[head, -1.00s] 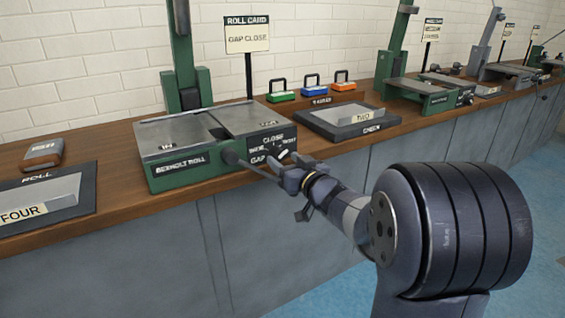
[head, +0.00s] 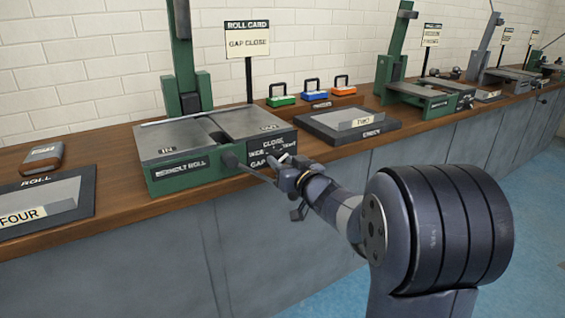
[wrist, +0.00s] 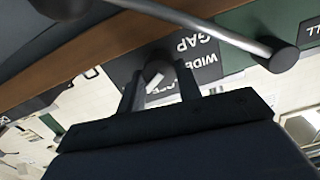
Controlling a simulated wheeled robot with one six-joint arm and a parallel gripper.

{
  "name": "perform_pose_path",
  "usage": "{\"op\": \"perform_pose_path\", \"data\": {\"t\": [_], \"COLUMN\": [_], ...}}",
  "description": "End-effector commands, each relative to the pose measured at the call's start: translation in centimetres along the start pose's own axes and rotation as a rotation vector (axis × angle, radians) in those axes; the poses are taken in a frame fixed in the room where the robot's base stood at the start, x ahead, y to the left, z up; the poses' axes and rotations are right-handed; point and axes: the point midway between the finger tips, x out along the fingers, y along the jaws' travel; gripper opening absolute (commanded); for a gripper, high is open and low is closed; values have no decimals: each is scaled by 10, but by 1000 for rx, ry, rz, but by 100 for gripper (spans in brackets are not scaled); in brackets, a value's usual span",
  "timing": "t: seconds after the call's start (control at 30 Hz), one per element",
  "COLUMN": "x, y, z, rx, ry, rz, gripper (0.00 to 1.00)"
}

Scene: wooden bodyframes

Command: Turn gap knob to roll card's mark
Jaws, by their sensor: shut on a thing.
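The roll card (head: 247,40) stands on a post behind the green roll machine (head: 165,178) and reads "GAP CLOSE". The gap panel (head: 258,150) on the machine's right front is black with white words, among them CLOSE, WIDE and GAP. In the head view my gripper (head: 280,163) is at this panel and covers part of it. In the wrist view my gripper (wrist: 160,95) is shut on the round gap knob (wrist: 157,72), which has a pale mark. Which word the mark points at is hard to tell.
A crank handle (head: 250,170) sticks out of the machine's front, close beside my gripper. Small green, blue and orange blocks stand behind.

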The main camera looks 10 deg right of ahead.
Motion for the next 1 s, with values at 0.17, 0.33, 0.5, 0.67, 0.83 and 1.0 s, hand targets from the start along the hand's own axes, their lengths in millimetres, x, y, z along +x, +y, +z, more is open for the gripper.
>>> {"op": "perform_pose_path", "data": {"t": [0.17,0.33,0.5,0.67,0.83,1.0], "x": [0,0,0,0,0,0], "y": [0,0,0,0,-1,-1], "z": [0,0,1,1,2,2], "rx": [-1,-23,-94,-210,-366,-527], "ry": [0,0,0,0,0,0], "rz": [0,0,0,0,0,0], "gripper": [10,10,10,10,10,10]}}
